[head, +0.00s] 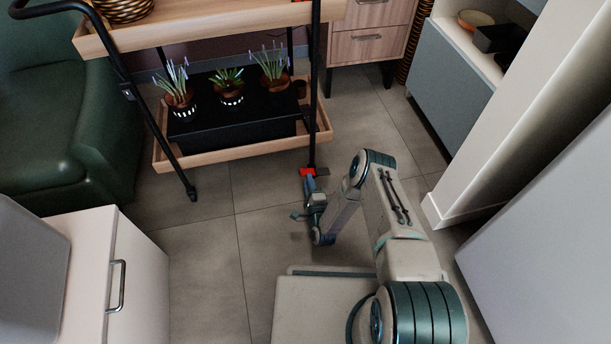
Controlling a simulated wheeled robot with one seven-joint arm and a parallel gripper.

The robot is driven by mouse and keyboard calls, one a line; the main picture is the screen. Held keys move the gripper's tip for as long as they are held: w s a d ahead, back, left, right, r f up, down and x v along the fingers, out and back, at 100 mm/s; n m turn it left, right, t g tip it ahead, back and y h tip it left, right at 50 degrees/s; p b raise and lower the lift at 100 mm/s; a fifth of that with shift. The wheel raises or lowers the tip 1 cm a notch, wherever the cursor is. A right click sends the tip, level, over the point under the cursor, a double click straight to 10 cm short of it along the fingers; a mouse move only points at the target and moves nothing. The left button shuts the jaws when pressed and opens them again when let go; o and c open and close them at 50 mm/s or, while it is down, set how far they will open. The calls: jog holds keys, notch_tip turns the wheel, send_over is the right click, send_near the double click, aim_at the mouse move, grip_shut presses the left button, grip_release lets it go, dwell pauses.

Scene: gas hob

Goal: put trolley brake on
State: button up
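The trolley (240,153) has wooden trays and a black tube frame, and stands at the upper left of the head view. A red brake pedal (307,172) shows at the foot of its near right leg, close to the floor. My arm reaches down from the lower right, and my gripper (309,186) is low at that leg, just on the near side of the red pedal. It looks very close to the pedal; I cannot tell whether they touch. The fingers are too small and partly hidden to show whether they are open or shut.
Potted plants (228,90) and a black box (235,130) stand on the trolley's lower tray. A green armchair (50,130) is at the left, a white cabinet (135,285) at the lower left. A pale wall end (520,130) is at the right. Tiled floor (205,255) is clear between.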

aim_at(305, 172)
jog(key=shift+b+x, duration=0.8)
jog(key=shift+x, duration=1.8)
grip_shut()
